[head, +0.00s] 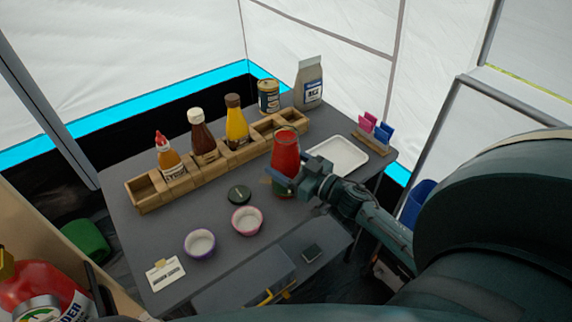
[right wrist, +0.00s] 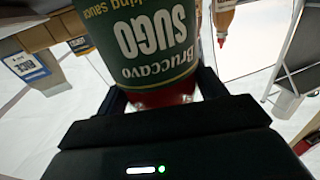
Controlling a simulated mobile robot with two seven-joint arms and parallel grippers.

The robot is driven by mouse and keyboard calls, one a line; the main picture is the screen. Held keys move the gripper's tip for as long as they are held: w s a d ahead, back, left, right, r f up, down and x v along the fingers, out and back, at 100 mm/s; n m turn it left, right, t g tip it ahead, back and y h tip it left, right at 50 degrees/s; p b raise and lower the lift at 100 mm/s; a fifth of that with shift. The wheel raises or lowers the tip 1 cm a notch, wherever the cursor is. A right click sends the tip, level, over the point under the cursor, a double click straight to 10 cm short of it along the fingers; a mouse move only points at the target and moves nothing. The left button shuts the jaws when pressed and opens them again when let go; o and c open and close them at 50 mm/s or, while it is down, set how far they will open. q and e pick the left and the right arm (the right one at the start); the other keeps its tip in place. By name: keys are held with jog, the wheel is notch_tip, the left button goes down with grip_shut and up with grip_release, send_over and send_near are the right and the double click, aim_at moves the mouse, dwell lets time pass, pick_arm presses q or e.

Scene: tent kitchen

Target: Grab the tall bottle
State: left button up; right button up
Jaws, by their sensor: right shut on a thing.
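A tall glass bottle of red sauce with a green label (head: 286,153) stands upright over the grey table, in front of the wooden rack's right part. My right gripper (head: 283,183) reaches it from the right and is shut around its lower part. In the right wrist view the bottle's green "Sugo" label (right wrist: 148,42) fills the space between my two fingers (right wrist: 160,92). Whether its base touches the table is hard to tell. My left gripper is not in view.
A wooden rack (head: 147,204) holds several sauce bottles behind. A can (head: 268,97) and a grey bag (head: 309,84) stand at the back. A white tray (head: 340,154) lies right. A dark lid (head: 240,194) and two bowls (head: 200,243) (head: 247,220) lie in front.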

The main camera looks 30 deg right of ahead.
aim_at(296, 135)
jog(key=shift+r, duration=0.35)
jog(key=shift+r+p, duration=0.6)
jog(key=shift+r, duration=1.7)
jog(key=shift+r+p, duration=0.3)
jog(key=shift+r, duration=1.05)
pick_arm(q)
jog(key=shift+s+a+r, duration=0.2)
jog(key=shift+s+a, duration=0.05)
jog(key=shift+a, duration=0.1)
pick_arm(e)
jog(key=shift+r, duration=1.1)
jog(key=shift+r, duration=0.1)
